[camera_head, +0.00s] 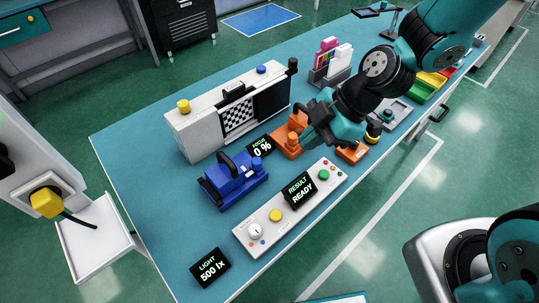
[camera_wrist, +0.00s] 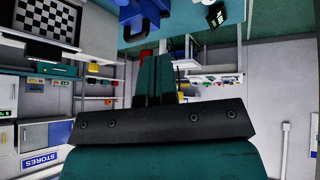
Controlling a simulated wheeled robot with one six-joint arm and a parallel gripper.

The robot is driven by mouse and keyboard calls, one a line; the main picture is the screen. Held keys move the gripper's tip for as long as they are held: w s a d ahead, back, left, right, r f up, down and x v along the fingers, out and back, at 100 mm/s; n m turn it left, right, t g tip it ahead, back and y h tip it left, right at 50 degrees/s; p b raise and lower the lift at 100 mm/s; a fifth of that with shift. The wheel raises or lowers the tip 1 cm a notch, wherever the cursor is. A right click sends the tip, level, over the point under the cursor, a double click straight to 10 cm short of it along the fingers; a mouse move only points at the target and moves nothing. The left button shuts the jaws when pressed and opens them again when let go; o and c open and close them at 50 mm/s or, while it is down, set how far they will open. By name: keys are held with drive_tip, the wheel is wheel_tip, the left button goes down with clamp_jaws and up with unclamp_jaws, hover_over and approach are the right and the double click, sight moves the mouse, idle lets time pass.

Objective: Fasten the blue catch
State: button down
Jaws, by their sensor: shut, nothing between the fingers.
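In the wrist view a blue part (camera_wrist: 118,14) with a black piece shows at the top edge, probably the catch. My gripper (camera_head: 310,132) is right of the blue catch, over the orange fixture, apart from the catch. Its fingers (camera_wrist: 157,78) are together with nothing between them.
An orange fixture (camera_head: 288,142) stands under and beside my gripper. A white housing (camera_head: 200,130) with a checkerboard (camera_head: 238,116) stands behind. The control panel (camera_head: 258,222) with a "READY" display (camera_head: 299,189) lies in front.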

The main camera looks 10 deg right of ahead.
wheel_tip(320, 180, down, 7)
drive_tip(key=w+d+n+p, duration=0.1)
drive_tip(key=n, duration=0.4)
drive_tip(key=shift+w+d+t, duration=0.2)
drive_tip(key=shift+t, duration=0.2)
drive_tip(key=shift+p, duration=0.3)
drive_tip(key=p, duration=0.3)
approach(259, 173)
drive_tip(key=s+f, duration=0.1)
drive_tip(key=f, duration=0.1)
drive_tip(key=s+f, duration=0.1)
drive_tip(key=f, duration=0.1)
drive_tip(key=shift+s, duration=0.35)
drive_tip(key=shift+w+a+p, duration=0.75)
drive_tip(key=shift+w+a, duration=0.15)
drive_tip(key=shift+a, duration=0.05)
drive_tip(key=shift+w+a+f, duration=0.2)
drive_tip(key=shift+w+a, duration=0.35)
drive_tip(key=shift+w, duration=0.05)
